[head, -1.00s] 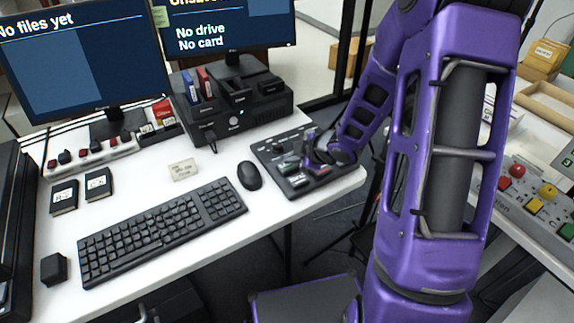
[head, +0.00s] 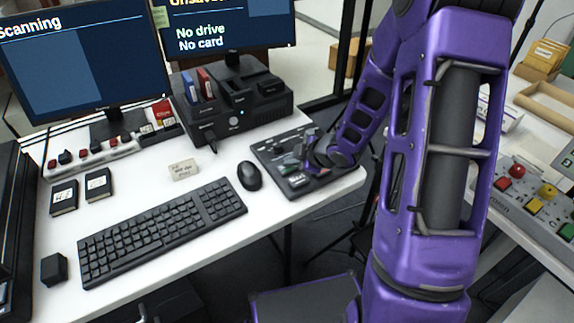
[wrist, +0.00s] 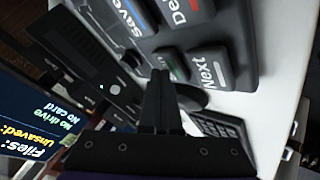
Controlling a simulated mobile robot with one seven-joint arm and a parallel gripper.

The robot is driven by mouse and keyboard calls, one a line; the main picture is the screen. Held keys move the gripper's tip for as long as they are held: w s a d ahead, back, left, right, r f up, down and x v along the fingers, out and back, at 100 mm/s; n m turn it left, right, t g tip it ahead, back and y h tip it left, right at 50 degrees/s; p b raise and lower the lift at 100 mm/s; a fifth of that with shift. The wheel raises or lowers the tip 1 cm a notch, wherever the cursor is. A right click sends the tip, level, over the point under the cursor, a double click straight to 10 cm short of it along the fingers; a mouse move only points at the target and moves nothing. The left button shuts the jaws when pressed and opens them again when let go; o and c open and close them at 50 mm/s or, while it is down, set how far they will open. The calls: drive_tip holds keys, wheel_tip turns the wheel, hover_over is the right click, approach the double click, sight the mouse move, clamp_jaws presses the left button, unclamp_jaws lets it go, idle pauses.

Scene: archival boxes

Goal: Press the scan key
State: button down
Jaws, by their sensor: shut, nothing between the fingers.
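The dark key panel (head: 268,154) lies at the right end of the white desk. The left monitor (head: 85,65) reads "Scanning".
A mouse (head: 249,176) and keyboard (head: 163,228) lie left of the panel. A black dock (head: 240,118) stands behind it, below a second monitor (head: 225,30) reading "No drive, No card". Another table with coloured buttons (head: 530,190) is at the right.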

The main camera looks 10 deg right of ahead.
sight(291, 168)
drive_tip(key=shift+r+p, duration=0.85)
wheel_tip(291, 168, up, 5)
drive_tip(key=p, duration=0.5)
drive_tip(key=shift+r, duration=0.1)
idle(0.6)
